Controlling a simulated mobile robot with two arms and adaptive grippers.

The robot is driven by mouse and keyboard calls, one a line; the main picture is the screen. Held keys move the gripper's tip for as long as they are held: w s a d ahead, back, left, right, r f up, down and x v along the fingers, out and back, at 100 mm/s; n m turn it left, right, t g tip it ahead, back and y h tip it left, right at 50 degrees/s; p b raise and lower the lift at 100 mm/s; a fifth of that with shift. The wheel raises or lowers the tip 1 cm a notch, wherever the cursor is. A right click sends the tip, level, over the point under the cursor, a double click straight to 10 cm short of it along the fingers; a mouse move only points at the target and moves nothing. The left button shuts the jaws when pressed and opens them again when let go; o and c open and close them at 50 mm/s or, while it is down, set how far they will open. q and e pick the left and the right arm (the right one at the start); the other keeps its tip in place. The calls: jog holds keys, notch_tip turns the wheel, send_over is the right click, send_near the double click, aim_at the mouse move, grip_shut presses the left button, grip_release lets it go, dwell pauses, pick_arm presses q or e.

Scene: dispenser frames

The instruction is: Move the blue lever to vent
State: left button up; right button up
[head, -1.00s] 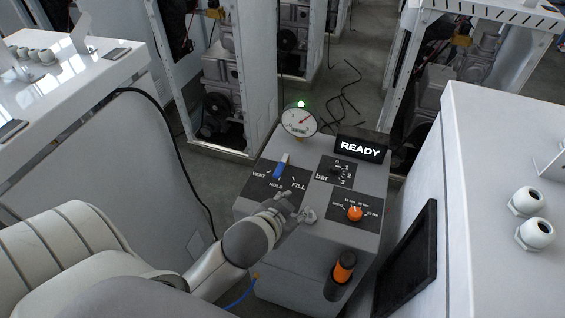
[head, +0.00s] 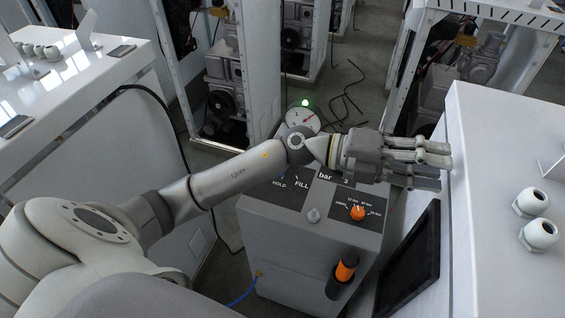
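The grey control box (head: 290,225) stands on the floor in the middle. The blue lever is hidden behind my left arm, as is the VENT label. Part of the lever's black label plate (head: 287,192) shows, with HOLD and FILL readable. My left arm reaches across the top of the box from the left. My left gripper (head: 440,165) is beyond the box's right side, close to the white cabinet in the picture, past the lever plate. Its fingers point right; whether they are open or shut is unclear. I see nothing held in them. My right gripper is out of view.
A pressure gauge (head: 302,119) with a lit green lamp (head: 305,102) shows behind my arm. An orange knob (head: 358,212) and an orange-black handle (head: 343,272) are on the box. A white cabinet (head: 500,220) stands right, another white unit (head: 75,75) left.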

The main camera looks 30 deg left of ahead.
pick_arm(q)
jog(key=w+a+f+m+g+y, duration=0.2)
jog(key=a+f+m+g+y, duration=0.15)
jog(key=a+f+y, duration=0.65)
jog(key=a+f+n+g+y, duration=0.2)
jog(key=a+y, duration=0.6)
jog(key=a, duration=1.3)
jog(key=shift+n, duration=0.45)
jog(key=f, duration=0.3)
jog(key=f+p, duration=0.1)
jog(key=f, duration=0.2)
jog(key=w+f+p, duration=0.1)
jog(key=f, duration=0.3)
jog(key=shift+r, duration=0.1)
grip_shut()
